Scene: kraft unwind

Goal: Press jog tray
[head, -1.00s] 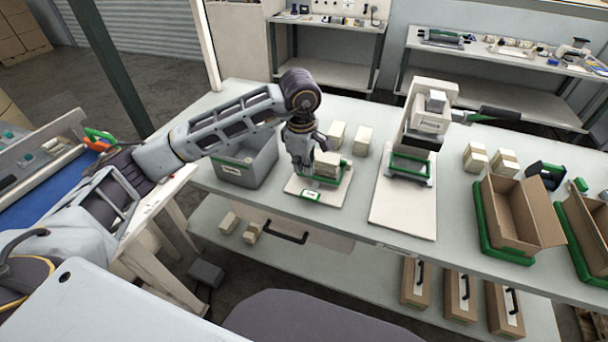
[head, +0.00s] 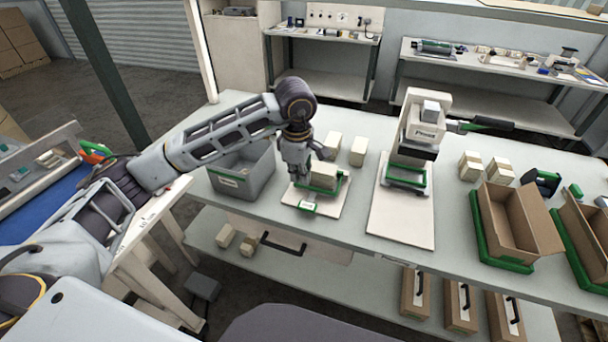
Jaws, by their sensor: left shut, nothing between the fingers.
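The jog tray (head: 331,208) is a pale board with green guides and a white label at its front, on the bench in the middle of the head view. A cream stack (head: 325,176) sits within its green guides. My left gripper (head: 298,178) points down at the tray's left side, beside the stack. It is shut and empty. Whether its fingertips touch the tray or the stack I cannot tell. My right gripper is not in view.
A grey bin (head: 257,181) stands left of the tray. Two cream stacks (head: 358,151) stand behind it. A press (head: 416,135) on a white board stands to the right. Farther right are more stacks and open cardboard boxes (head: 519,230) in green trays.

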